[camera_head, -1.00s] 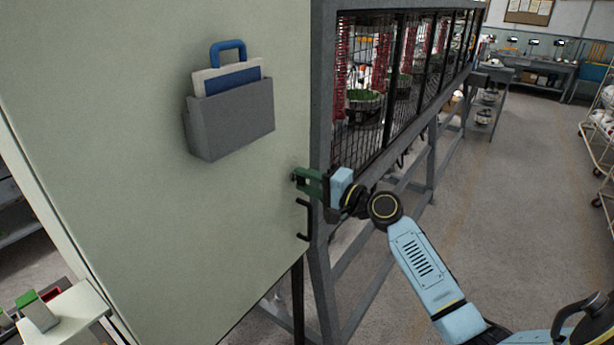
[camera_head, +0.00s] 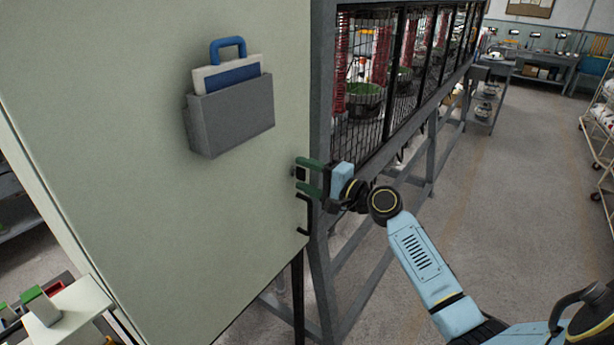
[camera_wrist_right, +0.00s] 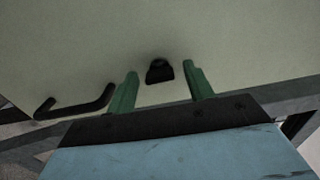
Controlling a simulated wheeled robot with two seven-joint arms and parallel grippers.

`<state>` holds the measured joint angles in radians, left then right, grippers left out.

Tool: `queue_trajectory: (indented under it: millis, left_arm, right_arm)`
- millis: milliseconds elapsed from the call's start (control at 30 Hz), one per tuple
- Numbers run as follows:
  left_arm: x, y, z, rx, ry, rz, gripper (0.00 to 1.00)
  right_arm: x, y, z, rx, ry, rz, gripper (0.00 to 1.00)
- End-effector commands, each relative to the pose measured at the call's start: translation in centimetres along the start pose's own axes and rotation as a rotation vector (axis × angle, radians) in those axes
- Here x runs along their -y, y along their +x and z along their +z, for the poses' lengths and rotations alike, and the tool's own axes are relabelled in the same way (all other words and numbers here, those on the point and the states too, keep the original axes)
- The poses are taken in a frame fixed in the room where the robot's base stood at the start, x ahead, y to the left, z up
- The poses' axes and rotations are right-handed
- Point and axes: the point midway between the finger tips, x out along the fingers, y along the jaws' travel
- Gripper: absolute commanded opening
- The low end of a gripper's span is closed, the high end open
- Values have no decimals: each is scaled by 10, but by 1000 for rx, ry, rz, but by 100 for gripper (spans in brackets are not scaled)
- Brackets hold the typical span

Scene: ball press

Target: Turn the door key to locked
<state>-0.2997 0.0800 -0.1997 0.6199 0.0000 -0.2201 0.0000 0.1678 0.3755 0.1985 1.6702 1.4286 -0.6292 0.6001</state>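The door (camera_head: 130,150) is a large pale green panel. A small black key (camera_head: 301,173) sits near its right edge, above a black pull handle (camera_head: 304,215). My right gripper (camera_head: 311,177) has green fingers, one above the other in the head view, spread apart at the key. In the right wrist view the key (camera_wrist_right: 160,71) lies between and slightly beyond the open fingertips of my right gripper (camera_wrist_right: 160,78), with a gap on each side. The handle (camera_wrist_right: 75,105) is at the left there. My left gripper is not in view.
A grey holder (camera_head: 232,115) with papers and a blue-handled item is on the door. The grey frame and mesh cage (camera_head: 365,120) stand right beside the door edge. A small shelf (camera_head: 75,310) with green and red items is at bottom left. Open floor (camera_head: 510,200) lies to the right.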

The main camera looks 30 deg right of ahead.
Motion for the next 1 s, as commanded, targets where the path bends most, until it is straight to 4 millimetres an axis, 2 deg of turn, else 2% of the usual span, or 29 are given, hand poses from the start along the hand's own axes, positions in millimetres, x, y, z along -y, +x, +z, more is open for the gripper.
queue_trajectory:
  millis: [267, 367, 467, 800, 1000]
  left_arm:
    - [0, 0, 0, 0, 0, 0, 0]
    - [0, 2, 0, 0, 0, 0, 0]
    - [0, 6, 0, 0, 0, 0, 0]
    - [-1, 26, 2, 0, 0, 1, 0]
    - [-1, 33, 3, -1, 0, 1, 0]
  right_arm:
    - [0, -1, 0, 1, -2, 1, 53]
    - [-1, -7, 0, 1, -3, 1, 53]
    - [-3, -20, 0, 0, -4, 2, 53]
    - [-4, -94, 0, -1, -3, 4, 53]
    - [-2, -124, 0, 1, -2, 3, 53]
